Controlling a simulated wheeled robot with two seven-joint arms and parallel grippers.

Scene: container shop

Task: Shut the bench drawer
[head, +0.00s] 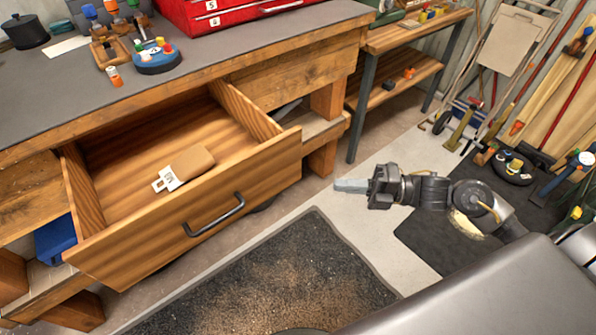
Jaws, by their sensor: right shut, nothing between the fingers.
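The bench drawer (245,188) is wooden and stands pulled well out of the workbench (215,50). It has a dark bar handle (215,216) on its front. My right gripper (350,185) is shut and empty. It is to the right of the drawer front, apart from it, and points left over the floor. My left gripper is not in view.
A red toolbox (230,16) and a blue round tray (157,63) stand on the bench top. A second shelf bench (425,33) is behind. A dark mat (260,275) lies on the floor before the drawer. Tools lean at the right wall.

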